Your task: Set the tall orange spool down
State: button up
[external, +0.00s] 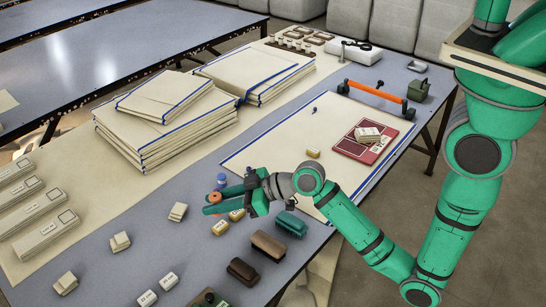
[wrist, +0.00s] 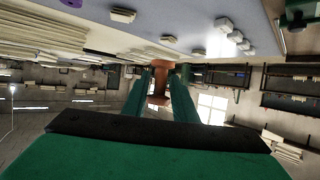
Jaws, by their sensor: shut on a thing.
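The orange spool (external: 214,197) is between the green fingertips of my gripper (external: 219,200), over the grey table (external: 195,244) near its front part. In the wrist view the spool (wrist: 159,82) shows with wide flanges and a narrower middle, and the two green fingers of my gripper (wrist: 161,88) close on it from both sides. In the external view the fingers hide most of the spool. I cannot tell whether its base touches the table. A blue spool (external: 222,179) stands just behind it.
Yellow labelled blocks (external: 221,227) lie close in front of my gripper, with brushes (external: 268,245) beyond. Cream blocks (external: 178,212) stand to the left. Folded cloth stacks (external: 165,125) lie behind. Bare table shows between the cream blocks and my gripper.

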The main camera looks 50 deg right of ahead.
jog(key=w+d+m+t+h, duration=0.2)
jog(key=w+d+m+h, duration=0.6)
jog(key=m+h, duration=0.45)
jog(key=s+d+r+m+g+h, duration=0.2)
jog(key=r+m+g+h, duration=0.2)
jog(key=r, duration=0.1)
jog(key=s+d+r+m+g+h, duration=0.2)
jog(key=r+m+g+h, duration=0.2)
jog(key=r, duration=0.1)
notch_tip(320, 180, down, 10)
jog(key=w+f, duration=0.1)
jog(key=w, duration=0.1)
jog(key=w+f, duration=0.1)
jog(key=w, duration=0.2)
jog(key=w+f, duration=0.2)
jog(key=w, duration=0.1)
jog(key=shift+w+a+f, duration=0.1)
jog(key=shift+w+a, duration=0.1)
jog(key=shift+a, duration=0.15)
jog(key=w+f, duration=0.4)
jog(key=shift+a+f, duration=0.2)
jog(key=shift+f, duration=0.05)
jog(key=shift+w+f, duration=0.7)
jog(key=shift+f, duration=1.75)
